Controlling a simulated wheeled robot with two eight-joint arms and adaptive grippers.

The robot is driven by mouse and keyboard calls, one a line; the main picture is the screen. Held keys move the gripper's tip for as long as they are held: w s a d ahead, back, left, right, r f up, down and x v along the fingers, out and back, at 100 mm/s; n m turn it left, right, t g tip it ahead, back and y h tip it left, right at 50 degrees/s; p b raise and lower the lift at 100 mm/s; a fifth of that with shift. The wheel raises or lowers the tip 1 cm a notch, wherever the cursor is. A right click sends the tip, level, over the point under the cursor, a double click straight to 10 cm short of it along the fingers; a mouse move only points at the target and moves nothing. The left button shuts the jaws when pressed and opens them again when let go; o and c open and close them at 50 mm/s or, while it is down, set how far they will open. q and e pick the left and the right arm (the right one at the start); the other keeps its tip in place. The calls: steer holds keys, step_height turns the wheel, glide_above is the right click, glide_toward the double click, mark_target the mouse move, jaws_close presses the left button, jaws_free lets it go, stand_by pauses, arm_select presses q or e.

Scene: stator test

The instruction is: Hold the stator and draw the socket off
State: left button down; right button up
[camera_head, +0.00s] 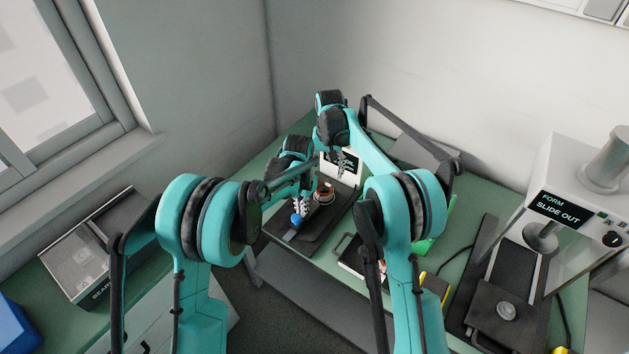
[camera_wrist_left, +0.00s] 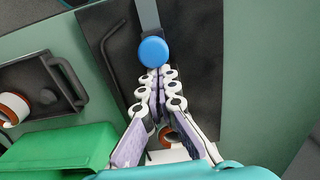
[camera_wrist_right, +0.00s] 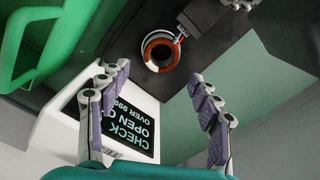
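The stator (camera_wrist_right: 160,50), a copper-coloured ring with a pale part, sits on the black plate and also shows in the head view (camera_head: 324,196). Thin wires run from it to a black block (camera_wrist_right: 207,18), seemingly the socket. My left gripper (camera_wrist_left: 157,74) has its fingers together right beside a round blue knob (camera_wrist_left: 154,52); whether anything thin is between the tips is hidden. The head view also shows the blue knob (camera_head: 296,219). My right gripper (camera_wrist_right: 157,82) is open and empty, in front of the stator and apart from it.
A white tester with a dark "CHECK OPEN" display (camera_wrist_right: 128,125) stands close to my right gripper. A green bin (camera_wrist_left: 65,150) and a dark tray (camera_wrist_left: 40,85) with an orange ring are nearby. A hex key (camera_wrist_left: 112,55) lies on the plate. A "SLIDE OUT" machine (camera_head: 560,210) stands at right.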

mark_target(324, 188)
steer(key=f+m, duration=0.2)
steer(key=m, duration=0.3)
steer(key=f+m, duration=0.3)
steer(key=m, duration=0.3)
steer(key=f+m, duration=0.3)
steer(key=m, duration=0.2)
steer(key=shift+a+f, duration=0.25)
